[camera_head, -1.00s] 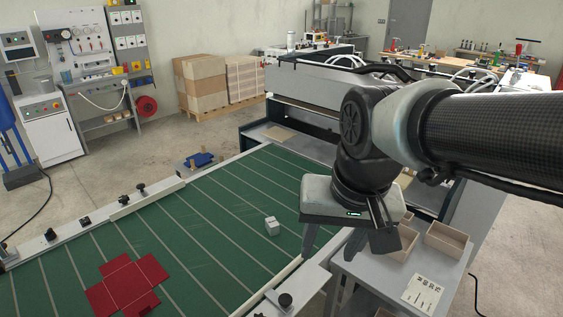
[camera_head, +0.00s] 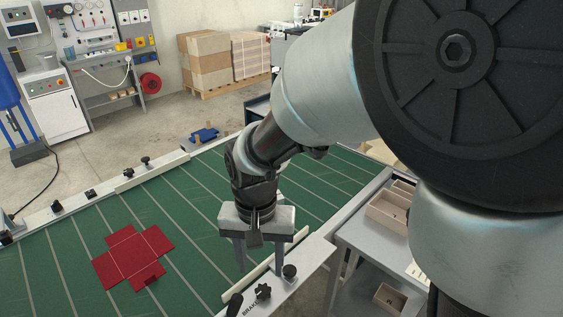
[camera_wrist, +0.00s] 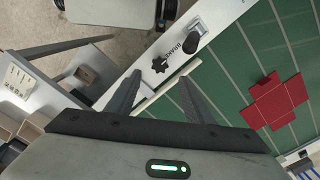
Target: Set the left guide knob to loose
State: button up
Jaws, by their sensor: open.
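My gripper (camera_head: 260,264) is open and empty above the near rail of the green table, fingers pointing down. It also shows in the wrist view (camera_wrist: 160,77). On the near rail are a round black knob (camera_head: 289,271), a black star-shaped knob (camera_head: 263,291) and a dark lever (camera_head: 235,303) by the word BRAKE. The star-shaped knob (camera_wrist: 160,64) lies just beyond the fingertips in the wrist view. Black knobs (camera_head: 145,161) stand on the far rail, by a pale guide bar (camera_head: 150,178). No readable label tells which knob is the left guide knob.
A red unfolded box blank (camera_head: 132,255) lies on the green table (camera_head: 80,260). A pale guide bar (camera_wrist: 150,98) runs along the near rail. A grey side table with wooden trays (camera_head: 388,213) stands to the right. A blue object (camera_head: 204,136) sits beyond the far rail.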

aim_at(263, 290)
notch_tip(263, 290, down, 9)
jog(key=shift+r+b, duration=0.2)
jog(key=shift+b, duration=0.2)
jog(key=c, duration=1)
